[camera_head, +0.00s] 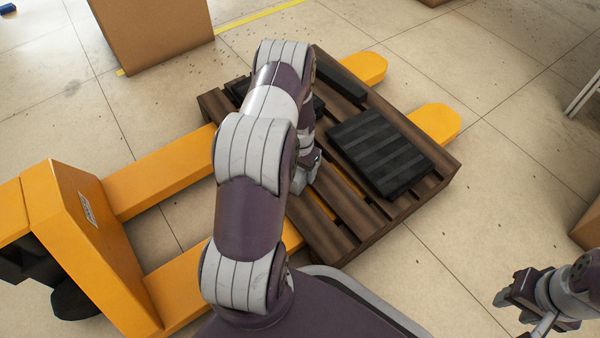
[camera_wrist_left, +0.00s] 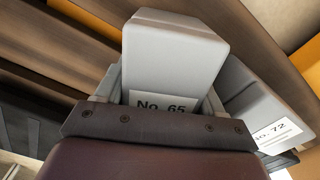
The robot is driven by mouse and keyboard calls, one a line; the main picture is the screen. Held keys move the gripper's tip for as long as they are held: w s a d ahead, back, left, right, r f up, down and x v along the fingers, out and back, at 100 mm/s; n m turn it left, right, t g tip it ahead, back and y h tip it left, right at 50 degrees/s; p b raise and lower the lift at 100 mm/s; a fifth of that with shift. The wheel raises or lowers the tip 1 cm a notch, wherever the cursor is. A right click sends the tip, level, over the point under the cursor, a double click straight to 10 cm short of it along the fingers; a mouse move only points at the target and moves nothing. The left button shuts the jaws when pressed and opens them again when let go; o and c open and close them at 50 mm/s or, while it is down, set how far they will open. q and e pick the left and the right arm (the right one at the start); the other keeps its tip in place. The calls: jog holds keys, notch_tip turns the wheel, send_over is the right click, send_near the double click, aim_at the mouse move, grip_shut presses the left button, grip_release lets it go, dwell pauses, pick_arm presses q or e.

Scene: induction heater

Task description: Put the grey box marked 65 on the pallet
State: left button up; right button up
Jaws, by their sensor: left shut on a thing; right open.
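The grey box marked 65 (camera_wrist_left: 172,55) fills the middle of the left wrist view, its white label partly cut off by my gripper. My left gripper (camera_wrist_left: 160,100) is shut on it. In the head view my left arm hides most of this gripper and the box. The wooden pallet (camera_head: 322,232) lies under them on the floor; its brown slats (camera_wrist_left: 50,40) show behind the box in the wrist view. I cannot tell whether the box touches the slats. My right gripper (camera_head: 513,296) is open and empty, low at the right of the head view.
A second grey box, marked 72 (camera_wrist_left: 258,105), is close to the right of box 65. Black ridged blocks (camera_head: 380,152) lie on the pallet. A yellow pallet jack (camera_head: 95,245) runs under the pallet. A cardboard box (camera_head: 155,35) stands behind.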

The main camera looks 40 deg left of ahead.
pick_arm(q)
jog(key=o, duration=1.2)
jog(key=shift+c, duration=0.2)
notch_tip(320, 180, up, 12)
jog(key=p, duration=0.8)
jog(key=shift+p, duration=0.35)
jog(key=s+d+r+m+t, duration=0.1)
jog(key=s+d+r, duration=0.3)
jog(key=d+r, duration=1.1)
jog(key=s+d+r, duration=0.4)
jog(key=s+r, duration=0.1)
jog(key=s, duration=0.3)
notch_tip(320, 180, up, 51)
jog(key=p, duration=5.1)
jog(key=shift+a+r, duration=0.15)
